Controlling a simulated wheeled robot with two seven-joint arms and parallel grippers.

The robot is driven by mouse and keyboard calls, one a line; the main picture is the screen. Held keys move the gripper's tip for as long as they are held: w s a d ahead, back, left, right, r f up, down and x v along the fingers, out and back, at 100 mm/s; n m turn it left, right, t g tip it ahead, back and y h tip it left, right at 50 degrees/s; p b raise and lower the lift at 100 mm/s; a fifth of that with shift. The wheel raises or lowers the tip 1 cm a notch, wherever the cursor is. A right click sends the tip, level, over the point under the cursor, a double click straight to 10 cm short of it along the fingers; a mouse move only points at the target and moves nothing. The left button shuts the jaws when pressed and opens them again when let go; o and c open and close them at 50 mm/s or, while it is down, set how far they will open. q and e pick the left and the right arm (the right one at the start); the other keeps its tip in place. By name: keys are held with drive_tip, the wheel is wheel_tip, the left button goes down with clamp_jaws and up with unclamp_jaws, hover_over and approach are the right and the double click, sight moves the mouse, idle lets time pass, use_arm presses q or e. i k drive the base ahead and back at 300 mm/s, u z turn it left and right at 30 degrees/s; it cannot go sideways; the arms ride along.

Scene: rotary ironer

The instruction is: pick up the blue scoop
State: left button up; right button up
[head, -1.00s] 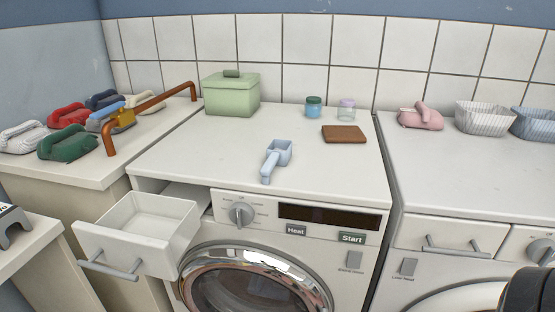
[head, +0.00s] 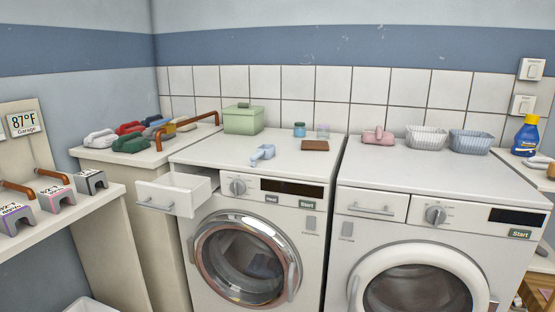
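The light blue scoop (head: 263,152) lies on top of the left machine (head: 222,150), near its front edge, above the control panel. Its cup is toward the back right and its handle points to the front left. Nothing touches it. Neither of my grippers shows in the head view now.
A green lidded box (head: 243,120), two small jars (head: 299,129) (head: 322,131) and a brown block (head: 315,146) stand behind and beside the scoop. The machine's drawer (head: 178,193) is pulled out at the left. A pink item (head: 377,136) and baskets (head: 426,139) sit on the right machine.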

sight(265, 151)
drive_tip(key=u, duration=0.7)
drive_tip(key=i, duration=0.8)
drive_tip(key=u, duration=0.5)
